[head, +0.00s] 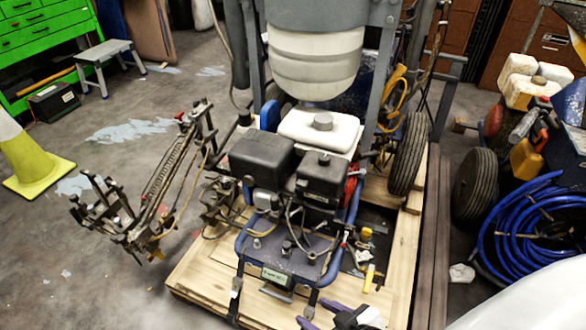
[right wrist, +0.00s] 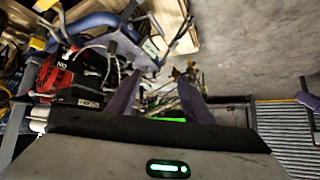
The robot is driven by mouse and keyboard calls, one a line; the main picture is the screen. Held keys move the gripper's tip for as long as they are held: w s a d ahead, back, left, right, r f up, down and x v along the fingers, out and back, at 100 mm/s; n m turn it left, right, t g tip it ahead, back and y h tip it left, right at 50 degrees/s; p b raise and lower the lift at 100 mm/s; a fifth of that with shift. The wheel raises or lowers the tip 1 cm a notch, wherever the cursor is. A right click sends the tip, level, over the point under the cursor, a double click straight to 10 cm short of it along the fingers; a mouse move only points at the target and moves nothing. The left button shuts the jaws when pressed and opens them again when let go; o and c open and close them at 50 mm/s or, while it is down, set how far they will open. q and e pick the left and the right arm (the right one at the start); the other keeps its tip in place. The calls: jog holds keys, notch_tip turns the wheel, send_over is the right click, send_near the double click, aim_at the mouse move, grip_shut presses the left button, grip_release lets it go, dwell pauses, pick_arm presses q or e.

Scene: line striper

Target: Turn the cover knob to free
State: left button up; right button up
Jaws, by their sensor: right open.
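The line striper's engine (head: 290,185) stands on a wooden pallet in the head view. It has two black boxes on top, and the right-hand box (head: 322,178) carries a small dark knob (head: 324,158) that may be the cover knob. Its setting is too small to read. My right gripper (head: 319,313) is at the bottom edge of the head view, below and apart from the engine, partly cut off. In the right wrist view its two purple fingers (right wrist: 158,92) are spread with no object clearly held between them. My left gripper is not in view.
Blue frame tubes and a control panel (head: 278,277) lie between my right gripper and the engine. A white tank (head: 320,132) stands behind the engine. A striping arm (head: 165,180) reaches out left. A wheel (head: 408,153) and blue hose (head: 530,225) are right. Open floor is left.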

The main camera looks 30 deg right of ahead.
jog(key=w+d+f+t+h+b, duration=0.1)
jog(key=w+d+f+t+b, duration=0.1)
jog(key=w+d+b, duration=0.5)
jog(key=m+t+h+b, duration=0.2)
jog(key=t+b, duration=0.5)
jog(key=b, duration=0.5)
send_near(327, 163)
jog(key=w, duration=0.2)
jog(key=w+b, duration=0.1)
jog(key=w, duration=0.4)
jog(key=shift+w+d+r, duration=0.2)
jog(key=shift+w+r, duration=0.1)
jog(key=shift+w, duration=0.05)
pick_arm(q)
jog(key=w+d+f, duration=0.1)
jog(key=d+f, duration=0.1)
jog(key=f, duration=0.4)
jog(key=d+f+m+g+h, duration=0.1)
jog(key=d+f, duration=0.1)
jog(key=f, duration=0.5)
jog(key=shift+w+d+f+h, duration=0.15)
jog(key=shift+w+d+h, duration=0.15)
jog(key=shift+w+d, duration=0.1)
pick_arm(e)
jog(key=shift+w, duration=0.65)
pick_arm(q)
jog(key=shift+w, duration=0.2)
pick_arm(e)
jog(key=shift+m+h, duration=0.3)
jog(key=c, duration=1.1)
